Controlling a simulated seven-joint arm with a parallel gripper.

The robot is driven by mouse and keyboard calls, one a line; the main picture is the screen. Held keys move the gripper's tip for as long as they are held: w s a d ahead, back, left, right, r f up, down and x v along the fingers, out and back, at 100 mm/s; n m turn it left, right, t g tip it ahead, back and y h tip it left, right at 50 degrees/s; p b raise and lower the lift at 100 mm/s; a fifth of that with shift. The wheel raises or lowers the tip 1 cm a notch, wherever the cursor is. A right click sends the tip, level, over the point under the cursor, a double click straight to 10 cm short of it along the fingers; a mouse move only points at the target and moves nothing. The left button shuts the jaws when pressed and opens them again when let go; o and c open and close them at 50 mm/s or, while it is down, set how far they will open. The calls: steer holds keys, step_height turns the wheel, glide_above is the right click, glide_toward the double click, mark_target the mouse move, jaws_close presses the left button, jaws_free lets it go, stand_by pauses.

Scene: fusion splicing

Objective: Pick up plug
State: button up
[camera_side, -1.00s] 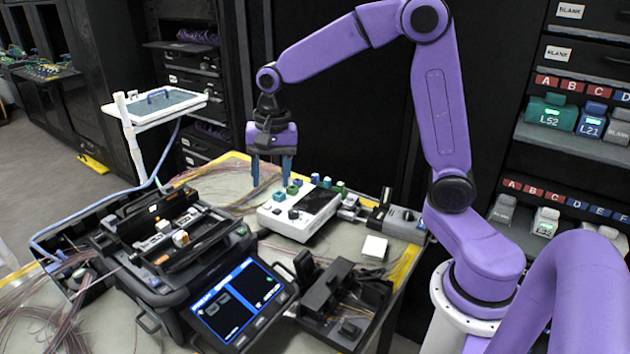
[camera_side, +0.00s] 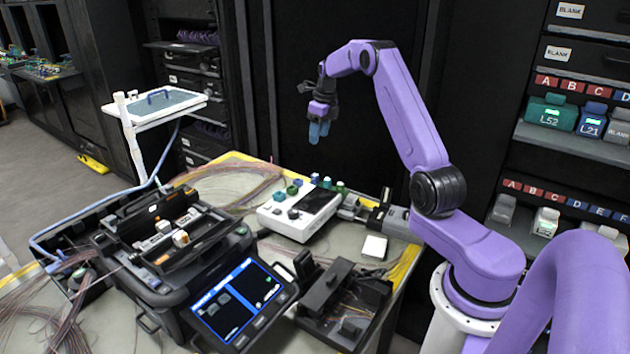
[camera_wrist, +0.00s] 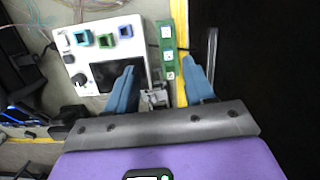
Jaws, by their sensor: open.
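Several small coloured plug-like pieces stand at the far edge of a white box (camera_side: 306,219); I cannot tell which one is the plug. A green one (camera_side: 293,190) and a blue one (camera_side: 315,178) show in the side view. In the wrist view, a teal piece (camera_wrist: 83,38), a green piece (camera_wrist: 106,40) and a blue piece (camera_wrist: 125,31) sit in a row on the white box (camera_wrist: 66,48). My gripper (camera_side: 319,133) is open and empty, well above the back of the table. In the wrist view its blue fingers (camera_wrist: 163,82) are apart.
A green strip with white squares (camera_wrist: 167,50) lies beside the box, near the table's yellow edge. A black splicer with a lit screen (camera_side: 237,303) stands at front left. A black open tray (camera_side: 345,325) is at the front. Loose fibres (camera_side: 240,178) lie at the back.

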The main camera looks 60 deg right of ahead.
steer(key=d, duration=0.1)
glide_above(315, 175)
steer(key=s, duration=0.1)
steer(key=shift+m, duration=0.3)
step_height(315, 175, down, 12)
steer(key=shift+r, duration=0.1)
steer(key=shift+w+d+f, duration=0.1)
steer(key=shift+w+f, duration=0.1)
steer(key=shift+f, duration=0.75)
steer(key=shift+w+f, duration=0.15)
steer(key=shift+f, duration=0.8)
steer(key=shift+w+d+f, duration=0.1)
steer(key=shift+w+f, duration=0.1)
steer(key=shift+f, duration=0.75)
steer(key=shift+a, duration=0.1)
steer(key=c, duration=0.9)
